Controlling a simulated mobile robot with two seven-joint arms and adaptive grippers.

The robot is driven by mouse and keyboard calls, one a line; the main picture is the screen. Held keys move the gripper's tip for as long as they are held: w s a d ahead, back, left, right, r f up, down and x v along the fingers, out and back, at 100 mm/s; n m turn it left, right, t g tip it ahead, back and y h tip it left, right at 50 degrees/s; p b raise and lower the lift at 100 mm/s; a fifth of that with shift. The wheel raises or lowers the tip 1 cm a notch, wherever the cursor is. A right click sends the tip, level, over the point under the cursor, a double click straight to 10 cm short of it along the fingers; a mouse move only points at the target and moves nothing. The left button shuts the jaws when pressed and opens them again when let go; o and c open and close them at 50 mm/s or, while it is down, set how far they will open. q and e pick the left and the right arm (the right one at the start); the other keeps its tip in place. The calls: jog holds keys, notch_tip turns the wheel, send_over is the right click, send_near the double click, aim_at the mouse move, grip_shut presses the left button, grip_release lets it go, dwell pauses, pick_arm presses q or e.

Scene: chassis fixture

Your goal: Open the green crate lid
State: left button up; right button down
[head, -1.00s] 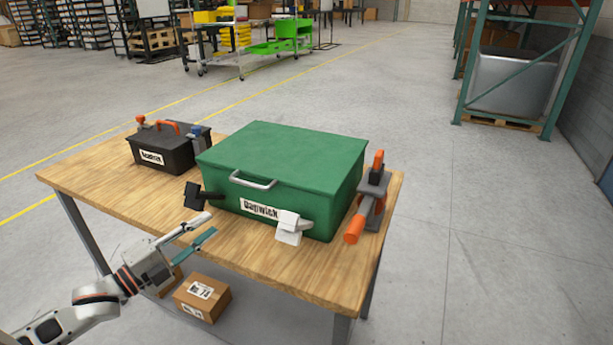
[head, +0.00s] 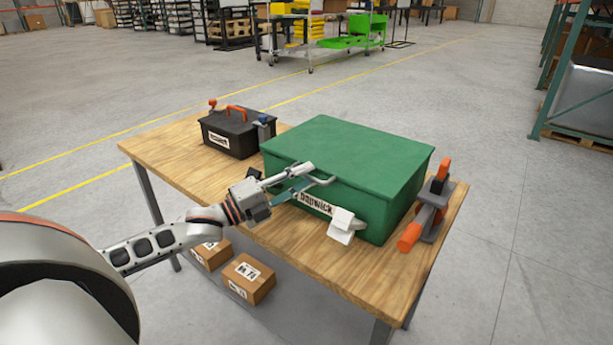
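The green crate (head: 385,210) stands on the wooden table, its green lid (head: 350,145) shut flat on top. A grey bar handle (head: 325,182) is on the front near the lid's edge, partly hidden by my fingers. A white latch (head: 342,222) hangs at the front right; a black latch (head: 255,175) at the front left is mostly hidden by my gripper. My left gripper (head: 311,175) is open, its pale upper and teal lower fingers apart, tips at the handle's left part. I cannot tell whether they touch it. My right gripper is not in view.
A black toolbox (head: 230,135) with an orange handle stands at the table's back left. A grey and orange clamp-like tool (head: 430,212) is right of the crate. Cardboard boxes (head: 248,278) lie below the table (head: 290,235). The table's front strip is clear.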

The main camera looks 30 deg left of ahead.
pick_arm(q)
jog(key=shift+w+d+r, duration=0.1)
jog(key=shift+w+d, duration=0.1)
jog(key=shift+w, duration=0.2)
grip_shut()
